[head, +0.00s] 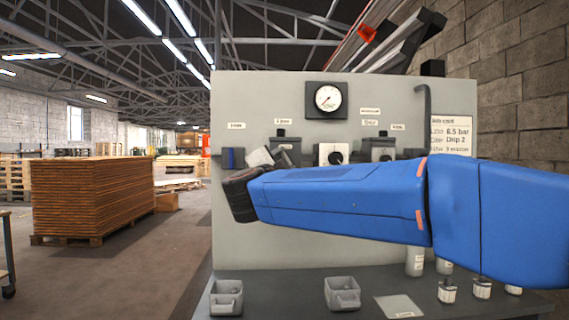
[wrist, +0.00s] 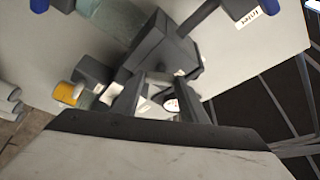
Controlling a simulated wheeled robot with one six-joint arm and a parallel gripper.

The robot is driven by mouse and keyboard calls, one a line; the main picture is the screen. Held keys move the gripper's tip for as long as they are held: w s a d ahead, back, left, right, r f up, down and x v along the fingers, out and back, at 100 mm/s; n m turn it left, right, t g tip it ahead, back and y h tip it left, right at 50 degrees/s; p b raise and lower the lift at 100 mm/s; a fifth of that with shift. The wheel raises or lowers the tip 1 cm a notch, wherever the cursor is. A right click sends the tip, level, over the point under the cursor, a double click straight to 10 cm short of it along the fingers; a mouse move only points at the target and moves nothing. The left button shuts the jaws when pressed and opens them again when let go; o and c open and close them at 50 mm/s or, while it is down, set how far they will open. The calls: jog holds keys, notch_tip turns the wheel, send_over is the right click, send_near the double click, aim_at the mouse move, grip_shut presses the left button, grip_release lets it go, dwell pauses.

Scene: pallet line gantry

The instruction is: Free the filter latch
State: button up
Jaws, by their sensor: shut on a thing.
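The filter (wrist: 155,50) is a dark grey block on the panel, with a translucent greenish bowl (wrist: 112,22) joined to it, in the wrist view. In the head view its upper part (head: 286,145) shows just above my arm; the rest is hidden behind it. My gripper (head: 268,154) reaches the filter from the front left in the head view. In the wrist view my gripper's fingers (wrist: 160,98) lie against the filter block, one on each side of a small grey part. They are shut on it; it appears to be the latch, mostly hidden by the fingers.
Grey bins (head: 226,299) (head: 343,293) stand on the bench below. A board stack (head: 92,195) stands left; floor between is clear.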

jog(key=m+g, duration=0.1)
jog(key=m, duration=0.2)
jog(key=m+g, duration=0.1)
jog(key=m, duration=0.2)
jog(key=shift+r+m+g, duration=0.15)
jog(key=shift+m+g, duration=0.25)
dwell(0.3)
jog(key=o, duration=1)
jog(key=shift+o, duration=0.2)
jog(key=v, duration=1.7)
jog(key=shift+a, duration=0.25)
jog(key=shift+s, duration=0.1)
